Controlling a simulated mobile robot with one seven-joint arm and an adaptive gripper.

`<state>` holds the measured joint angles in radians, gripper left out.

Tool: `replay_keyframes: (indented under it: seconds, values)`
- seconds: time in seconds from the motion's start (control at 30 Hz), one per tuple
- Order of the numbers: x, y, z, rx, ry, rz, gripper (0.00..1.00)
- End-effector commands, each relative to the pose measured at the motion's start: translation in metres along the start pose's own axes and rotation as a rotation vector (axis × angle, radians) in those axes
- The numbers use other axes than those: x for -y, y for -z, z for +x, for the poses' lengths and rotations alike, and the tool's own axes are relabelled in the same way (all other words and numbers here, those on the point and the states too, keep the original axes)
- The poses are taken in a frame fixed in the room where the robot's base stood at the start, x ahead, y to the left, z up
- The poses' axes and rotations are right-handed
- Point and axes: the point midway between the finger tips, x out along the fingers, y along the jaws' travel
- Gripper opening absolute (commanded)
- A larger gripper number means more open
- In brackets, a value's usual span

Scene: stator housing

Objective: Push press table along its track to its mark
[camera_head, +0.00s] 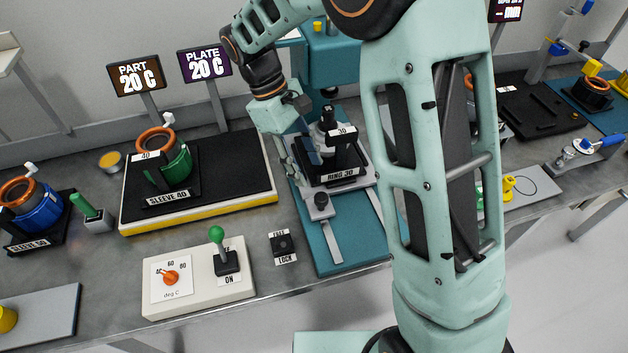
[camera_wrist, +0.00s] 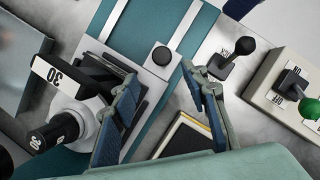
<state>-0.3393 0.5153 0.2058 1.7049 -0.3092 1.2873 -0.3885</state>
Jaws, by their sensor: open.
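The press table (camera_head: 364,161) is a grey plate carrying the black RING 30 nest (camera_head: 338,177). It sits on a teal base (camera_head: 350,255) with a pale track strip (camera_head: 329,238) running toward the front edge. A black knob (camera_head: 321,199) is on the plate's front tab; it also shows in the wrist view (camera_wrist: 162,55). My gripper (camera_head: 303,158) is open and empty, just left of the nest. In the wrist view my gripper (camera_wrist: 160,74) has its fingertips spread, with the knob appearing between and beyond them; contact cannot be told. I cannot pick out the mark.
A FREE/LOCK lever (camera_head: 283,245) stands left of the base; its setting is unclear. A heater plate (camera_head: 232,170) with SLEEVE 40 and a control box (camera_head: 198,278) with a green-knobbed lever are further left. My arm hides the area to the right.

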Motion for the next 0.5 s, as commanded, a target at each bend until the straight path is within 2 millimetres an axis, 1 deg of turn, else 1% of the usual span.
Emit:
replay_keyframes:
  seconds: [0.03, 0.1, 0.2, 0.3, 0.5]
  values:
    - [0.000, 0.001, -0.010, -0.003, -0.001, 0.000, 0.41]
    - [0.000, 0.001, -0.020, -0.003, -0.001, 0.000, 0.41]
    - [0.000, 0.001, -0.030, -0.002, 0.000, 0.000, 0.41]
    - [0.000, 0.001, -0.036, -0.001, 0.000, -0.001, 0.41]
    - [0.001, 0.000, -0.037, 0.000, 0.000, -0.001, 0.41]
